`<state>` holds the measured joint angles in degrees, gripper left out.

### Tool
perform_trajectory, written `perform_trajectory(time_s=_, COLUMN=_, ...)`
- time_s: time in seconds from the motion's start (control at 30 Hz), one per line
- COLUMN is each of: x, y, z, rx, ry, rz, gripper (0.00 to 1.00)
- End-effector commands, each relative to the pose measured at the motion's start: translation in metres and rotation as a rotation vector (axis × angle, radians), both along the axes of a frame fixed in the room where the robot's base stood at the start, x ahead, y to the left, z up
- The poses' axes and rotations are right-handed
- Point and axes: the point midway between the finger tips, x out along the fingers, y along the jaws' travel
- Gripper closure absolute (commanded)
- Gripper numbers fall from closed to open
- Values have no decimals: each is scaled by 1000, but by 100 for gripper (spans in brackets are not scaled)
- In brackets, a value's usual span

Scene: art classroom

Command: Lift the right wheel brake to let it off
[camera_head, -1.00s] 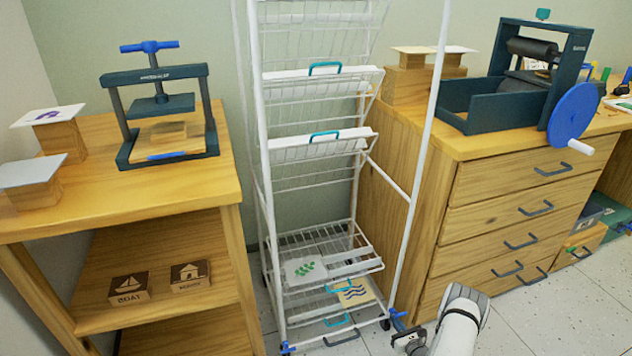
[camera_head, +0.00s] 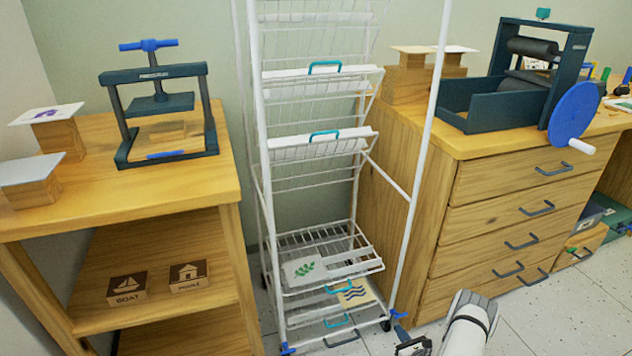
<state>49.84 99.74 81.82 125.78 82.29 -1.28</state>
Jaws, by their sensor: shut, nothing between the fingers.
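The white wire drying rack (camera_head: 268,180) stands between two wooden cabinets. Its right wheel brake (camera_head: 396,314) is a small blue lever at the foot of the front right post. Another blue brake (camera_head: 287,348) is at the foot of the front left post. My gripper (camera_head: 407,345) is dark and small at the bottom edge, just below and right of the right brake. It is shut and empty, and partly cut off by the frame. I cannot tell whether it touches the brake, or exactly how the lever is tilted.
The right cabinet (camera_head: 503,207) with drawers stands close behind my arm. The left shelf unit (camera_head: 228,230) flanks the rack's other side. Prints lie on the rack's low trays, which have teal handles (camera_head: 337,321). Pale floor (camera_head: 560,310) is clear at lower right.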

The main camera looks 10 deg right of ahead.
Motion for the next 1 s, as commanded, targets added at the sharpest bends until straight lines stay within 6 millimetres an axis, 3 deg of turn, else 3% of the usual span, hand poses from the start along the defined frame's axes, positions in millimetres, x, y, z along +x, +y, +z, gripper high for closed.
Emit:
perform_trajectory(time_s=0.6, x=-38, y=-3, z=0, rx=1, ry=0, rz=-2, gripper=100)
perform_trajectory(time_s=1.0, x=-43, y=-3, z=0, rx=0, ry=0, rz=-1, gripper=100)
